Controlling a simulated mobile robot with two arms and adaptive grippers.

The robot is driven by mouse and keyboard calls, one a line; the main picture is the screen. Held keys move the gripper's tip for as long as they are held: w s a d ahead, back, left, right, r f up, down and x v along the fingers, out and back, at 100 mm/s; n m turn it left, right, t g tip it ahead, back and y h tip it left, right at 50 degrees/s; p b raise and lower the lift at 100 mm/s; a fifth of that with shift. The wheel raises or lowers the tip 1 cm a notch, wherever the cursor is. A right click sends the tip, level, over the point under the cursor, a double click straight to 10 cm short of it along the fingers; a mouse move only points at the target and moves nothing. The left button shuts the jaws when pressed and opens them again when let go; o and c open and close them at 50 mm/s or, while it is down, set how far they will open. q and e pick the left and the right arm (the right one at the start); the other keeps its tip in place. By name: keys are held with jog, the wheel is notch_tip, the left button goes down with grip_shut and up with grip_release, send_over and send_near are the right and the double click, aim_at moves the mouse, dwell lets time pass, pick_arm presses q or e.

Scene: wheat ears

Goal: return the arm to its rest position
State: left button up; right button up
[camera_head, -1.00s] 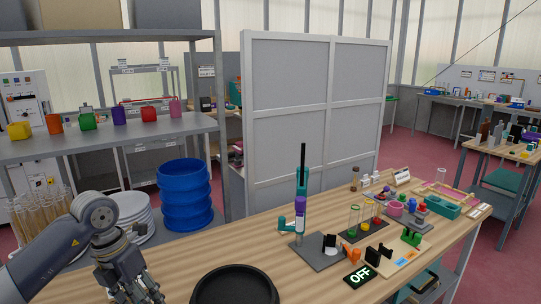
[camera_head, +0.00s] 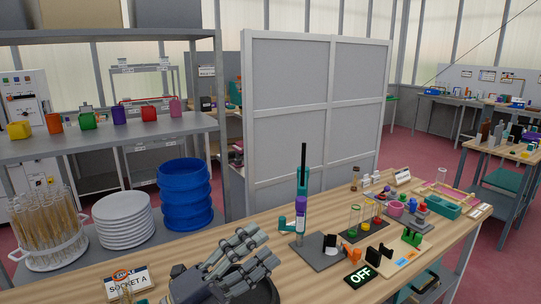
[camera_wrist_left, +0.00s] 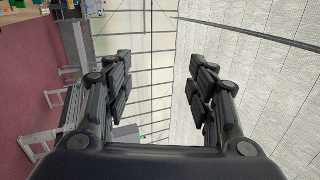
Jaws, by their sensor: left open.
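My left gripper (camera_head: 243,257) is in the lower middle of the head view, above the black round bowl (camera_head: 268,292), and hides most of it. Its fingers point up and to the right. In the left wrist view the two fingers (camera_wrist_left: 159,90) stand wide apart with nothing between them. Beyond them are the wall and roof frame of the building. My right gripper is in neither view.
The wooden table (camera_head: 165,270) bears a teal stand (camera_head: 301,205), an OFF sign (camera_head: 360,276) and small lab items to the right. A SOCKET A card (camera_head: 128,282) stands at the front left. The shelf holds wheat ears (camera_head: 48,215), white plates (camera_head: 124,221) and a blue container (camera_head: 184,195).

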pick_arm(q)
jog(key=w+a+f+n+t+y, duration=0.25)
jog(key=a+n+t+y, duration=0.45)
jog(key=n, duration=0.4)
jog(key=s+a+f+n+g+y, duration=0.3)
jog(key=a+f+n+y, duration=0.9)
jog(key=f, duration=0.3)
jog(key=s+d+f+n+g, duration=0.1)
jog(key=s+f+n+g, duration=0.2)
jog(key=s+f+g, duration=0.55)
jog(key=s+f+n+g, duration=0.2)
jog(key=s+f+g, duration=0.2)
jog(key=s+f, duration=0.95)
jog(key=s+f+g, duration=0.1)
jog(key=s+f, duration=0.1)
jog(key=f, duration=0.9)
jog(key=s+f+g, duration=0.1)
jog(key=s+f, duration=0.1)
jog(key=f, duration=0.9)
jog(key=s+a+f, duration=0.3)
jog(key=s+f, duration=1.3)
jog(key=shift+s+f+g, duration=0.25)
jog(key=shift+s+g, duration=0.1)
jog(key=shift+s, duration=0.05)
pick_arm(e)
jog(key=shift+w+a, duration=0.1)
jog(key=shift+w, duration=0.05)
